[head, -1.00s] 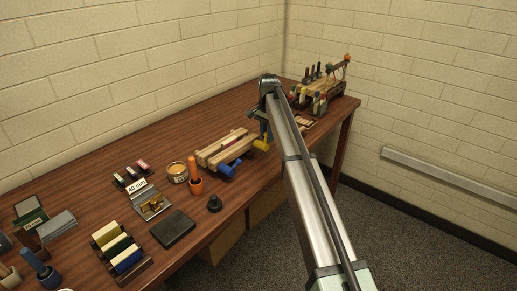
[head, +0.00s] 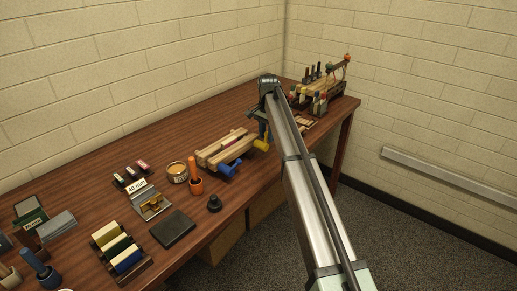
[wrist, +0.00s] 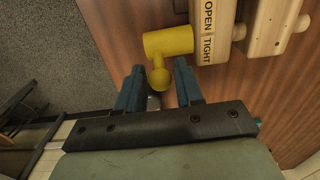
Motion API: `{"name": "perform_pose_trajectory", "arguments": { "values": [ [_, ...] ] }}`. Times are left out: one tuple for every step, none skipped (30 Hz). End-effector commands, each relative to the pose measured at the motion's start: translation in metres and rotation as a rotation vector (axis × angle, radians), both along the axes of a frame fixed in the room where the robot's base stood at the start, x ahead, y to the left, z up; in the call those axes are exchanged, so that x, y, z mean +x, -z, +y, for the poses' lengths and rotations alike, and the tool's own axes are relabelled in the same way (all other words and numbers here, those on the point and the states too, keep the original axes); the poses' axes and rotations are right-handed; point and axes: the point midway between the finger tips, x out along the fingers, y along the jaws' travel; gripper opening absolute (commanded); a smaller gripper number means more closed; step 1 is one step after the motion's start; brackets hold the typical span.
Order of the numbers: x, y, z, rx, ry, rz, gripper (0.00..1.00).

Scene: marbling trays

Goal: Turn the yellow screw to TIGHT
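The yellow screw (wrist: 168,42) has a thick round body and a short bar ending in a ball (wrist: 159,80). In the wrist view the ball points down the picture, between my fingers. It also shows at the front end of the wooden press in the head view (head: 261,145). My gripper (wrist: 160,70) is open, with one blue finger on each side of the ball and visible gaps. In the head view my arm hides part of the gripper.
The wooden press (head: 222,150) also carries a blue screw (head: 231,169). An orange-handled tool (head: 195,178), a tin (head: 177,172) and a dark knob (head: 214,203) stand to its left. A rack with bottles (head: 322,85) stands beyond my arm. The table's front edge is close to the screw.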

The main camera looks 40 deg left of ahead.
Motion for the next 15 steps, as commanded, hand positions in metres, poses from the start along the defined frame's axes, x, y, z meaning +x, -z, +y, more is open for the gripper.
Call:
{"name": "perform_pose_trajectory", "arguments": {
  "values": [
    [0.0001,0.0000,0.0000,0.000,0.000,0.000,0.36],
    [0.0001,-0.0001,0.0000,0.000,0.000,0.000,0.36],
    [0.0001,-0.0001,0.0000,0.000,0.000,0.000,0.34],
    [0.0001,-0.0001,0.0000,0.000,0.000,0.000,0.31],
    [0.0001,-0.0001,0.0000,0.000,0.000,0.000,0.28],
    [0.0000,-0.0001,0.0000,0.000,0.000,0.000,0.25],
    [0.0001,-0.0001,0.0000,0.000,0.000,0.000,0.22],
    [0.0001,-0.0001,0.0000,0.000,0.000,0.000,0.19],
    [0.0001,-0.0001,0.0000,0.000,0.000,0.000,0.15],
    [0.0001,-0.0001,0.0000,0.000,0.000,0.000,0.12],
    [0.0001,-0.0001,0.0000,0.000,0.000,0.000,0.09],
    [0.0001,-0.0001,0.0000,0.000,0.000,0.000,0.06],
    [0.0001,-0.0001,0.0000,0.000,0.000,0.000,0.03],
    [0.0001,-0.0001,0.0000,0.000,0.000,0.000,0.00],
    [0.0002,-0.0001,0.0000,0.000,0.000,0.000,0.00]
  ]
}}
